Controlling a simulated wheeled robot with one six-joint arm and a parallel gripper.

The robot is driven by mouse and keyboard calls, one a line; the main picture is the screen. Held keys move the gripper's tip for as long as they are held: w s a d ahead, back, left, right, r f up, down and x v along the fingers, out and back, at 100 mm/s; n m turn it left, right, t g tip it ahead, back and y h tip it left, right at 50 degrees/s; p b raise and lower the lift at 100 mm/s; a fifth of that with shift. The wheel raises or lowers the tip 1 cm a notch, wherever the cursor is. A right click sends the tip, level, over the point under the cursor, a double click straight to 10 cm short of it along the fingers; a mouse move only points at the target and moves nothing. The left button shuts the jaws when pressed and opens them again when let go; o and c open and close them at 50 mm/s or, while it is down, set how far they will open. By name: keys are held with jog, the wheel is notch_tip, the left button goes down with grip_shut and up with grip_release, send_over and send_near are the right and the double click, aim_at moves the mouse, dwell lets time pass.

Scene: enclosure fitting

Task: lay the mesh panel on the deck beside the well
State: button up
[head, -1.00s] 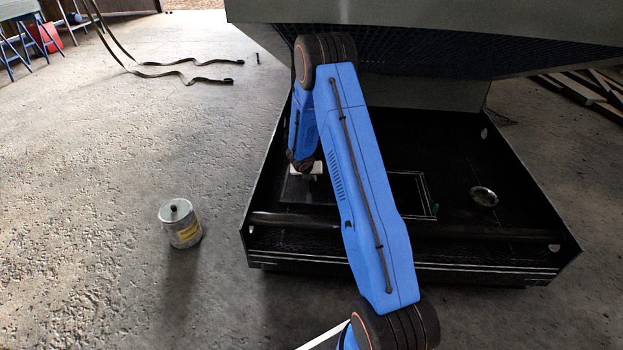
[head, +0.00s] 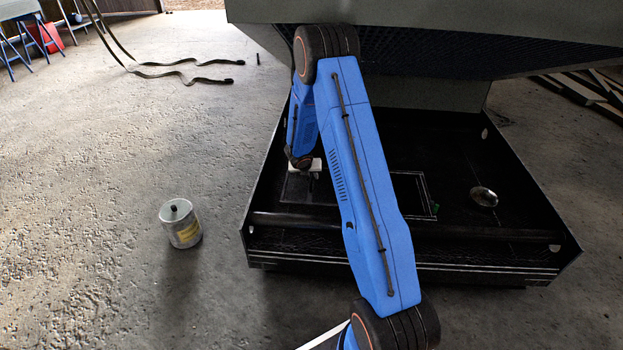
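The mesh panel (head: 298,188) appears as a dark flat plate on the left part of the black deck (head: 460,160). It looks level, and my arm hides its right side. The well (head: 411,184) is a dark rectangular opening with a pale outline to the right of the panel, partly behind my arm. My gripper (head: 312,178) is over the panel, with its pale body showing above it. The fingers are small and dark, so I cannot tell whether they touch the panel or are open.
The deck has raised side walls and a dark bar (head: 290,222) along its front. A round metal fitting (head: 484,197) sits right of the well. A large grey housing (head: 430,25) overhangs the back. A metal can (head: 181,226) stands on the floor at left.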

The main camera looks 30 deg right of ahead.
jog(key=s+a+r+m, duration=0.2)
jog(key=s+r+m, duration=0.4)
jog(key=r, duration=0.5)
jog(key=s+a+r+m+h, duration=0.15)
jog(key=s+r+m, duration=0.25)
jog(key=s+r, duration=0.55)
jog(key=s+a+r+m+y, duration=0.1)
jog(key=s+a+r+m, duration=0.3)
jog(key=r, duration=0.9)
jog(key=s+a+r+m+y, duration=0.1)
jog(key=s+a+m, duration=0.3)
jog(key=s, duration=0.6)
jog(key=s+a+r+m+y, duration=0.2)
jog(key=s+a+m, duration=0.3)
jog(key=s, duration=0.6)
jog(key=s+a+r+m+y, duration=0.2)
jog(key=s+a+r+m, duration=0.2)
jog(key=s, duration=0.6)
jog(key=shift+s+a+m, duration=0.15)
jog(key=shift+s+m, duration=0.25)
jog(key=shift+m, duration=0.9)
